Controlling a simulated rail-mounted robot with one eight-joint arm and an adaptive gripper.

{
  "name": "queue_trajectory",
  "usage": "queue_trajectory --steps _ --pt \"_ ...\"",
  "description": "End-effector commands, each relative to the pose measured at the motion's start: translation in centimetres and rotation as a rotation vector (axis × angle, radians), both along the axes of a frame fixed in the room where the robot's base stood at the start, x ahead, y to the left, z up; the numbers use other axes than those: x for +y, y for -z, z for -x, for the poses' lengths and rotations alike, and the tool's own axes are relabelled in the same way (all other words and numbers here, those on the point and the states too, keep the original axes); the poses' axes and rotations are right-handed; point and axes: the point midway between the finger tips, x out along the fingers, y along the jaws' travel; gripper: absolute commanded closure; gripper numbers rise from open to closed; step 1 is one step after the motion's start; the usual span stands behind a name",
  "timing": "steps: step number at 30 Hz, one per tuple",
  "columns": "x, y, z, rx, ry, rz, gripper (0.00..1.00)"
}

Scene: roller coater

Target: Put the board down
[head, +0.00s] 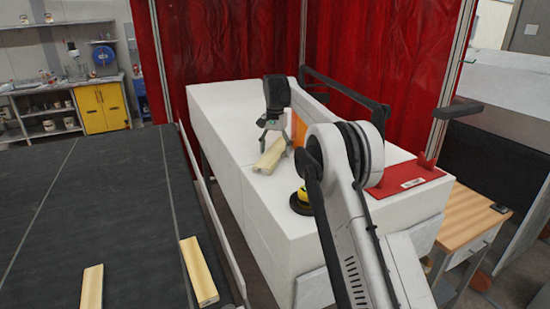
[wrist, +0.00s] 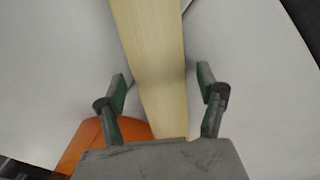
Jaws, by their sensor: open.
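A pale wooden board (head: 269,156) lies on the white machine top (head: 225,105) in the head view. In the wrist view the board (wrist: 152,60) runs away from me between my fingers. My gripper (head: 273,131) is just above the board's far end in the head view. In the wrist view my gripper (wrist: 161,92) is open, with one finger on each side of the board and a gap on both sides. The board's near end is hidden under my gripper body in the wrist view.
Two more boards, one by the edge (head: 198,272) and one further left (head: 92,288), lie on the dark conveyor. A yellow-and-black round device (head: 301,201) and a red plate (head: 405,180) sit on the white top. An orange part (wrist: 88,148) is close to my gripper. Red curtains (head: 230,40) hang behind.

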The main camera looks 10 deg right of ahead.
Motion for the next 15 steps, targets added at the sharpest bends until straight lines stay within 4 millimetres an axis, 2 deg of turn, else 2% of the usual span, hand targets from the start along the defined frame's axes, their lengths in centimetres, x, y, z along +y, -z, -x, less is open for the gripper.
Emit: queue_trajectory --steps 2,15 --pt "0.01 -0.09 0.00 0.000 0.000 0.000 0.30" --pt "0.01 -0.12 0.01 0.000 0.000 0.000 0.88"
